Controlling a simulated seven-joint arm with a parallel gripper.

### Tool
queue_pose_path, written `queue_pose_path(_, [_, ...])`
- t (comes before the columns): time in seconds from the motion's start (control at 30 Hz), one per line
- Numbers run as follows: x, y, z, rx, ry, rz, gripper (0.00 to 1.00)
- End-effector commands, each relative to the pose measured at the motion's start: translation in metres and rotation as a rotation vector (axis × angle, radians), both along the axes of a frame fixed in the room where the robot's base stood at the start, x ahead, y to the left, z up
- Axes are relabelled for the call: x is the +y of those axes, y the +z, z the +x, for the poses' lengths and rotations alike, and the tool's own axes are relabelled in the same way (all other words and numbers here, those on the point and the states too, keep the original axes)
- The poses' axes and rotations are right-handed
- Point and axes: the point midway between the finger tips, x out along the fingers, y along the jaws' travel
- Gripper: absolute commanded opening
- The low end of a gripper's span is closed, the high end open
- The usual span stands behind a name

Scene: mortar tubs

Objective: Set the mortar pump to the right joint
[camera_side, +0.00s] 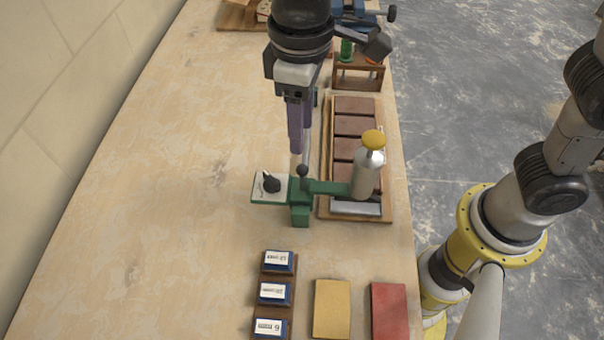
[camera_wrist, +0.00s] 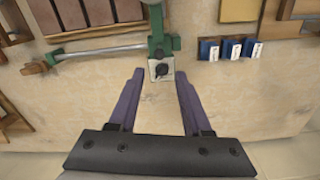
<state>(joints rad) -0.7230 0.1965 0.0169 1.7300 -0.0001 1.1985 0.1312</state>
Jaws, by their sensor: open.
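The mortar pump (camera_side: 328,187) is a green frame with a pale cylinder (camera_side: 366,176) capped in yellow. Its white dial plate (camera_side: 259,190) carries a black knob (camera_side: 270,181); the plate (camera_wrist: 153,76) and knob (camera_wrist: 161,69) also show in the wrist view. A metal rod (camera_wrist: 95,51) runs left from the pump there. My gripper (camera_side: 301,150) is open and empty, its purple fingers pointing down above the table. In the wrist view my gripper (camera_wrist: 158,74) has one fingertip on each side of the plate, apart from it. Dial markings are too small to read.
Several blue blocks with white labels (camera_side: 273,293) stand in a wooden holder (camera_side: 262,309) at the front. A yellow block (camera_side: 332,309) and red block (camera_side: 389,311) lie beside it. The table's left side is clear.

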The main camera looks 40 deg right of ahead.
Motion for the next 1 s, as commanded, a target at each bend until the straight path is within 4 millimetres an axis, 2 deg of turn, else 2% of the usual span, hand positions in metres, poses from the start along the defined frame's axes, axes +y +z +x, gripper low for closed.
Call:
queue_pose_path(0.6, [-0.002, -0.109, -0.001, 0.004, -0.003, -0.004, 0.49])
queue_pose_path(0.8, [-0.002, -0.128, 0.000, 0.002, -0.003, -0.001, 0.49])
queue_pose_path(1.0, [-0.001, -0.132, 0.000, 0.000, -0.003, 0.000, 0.49])
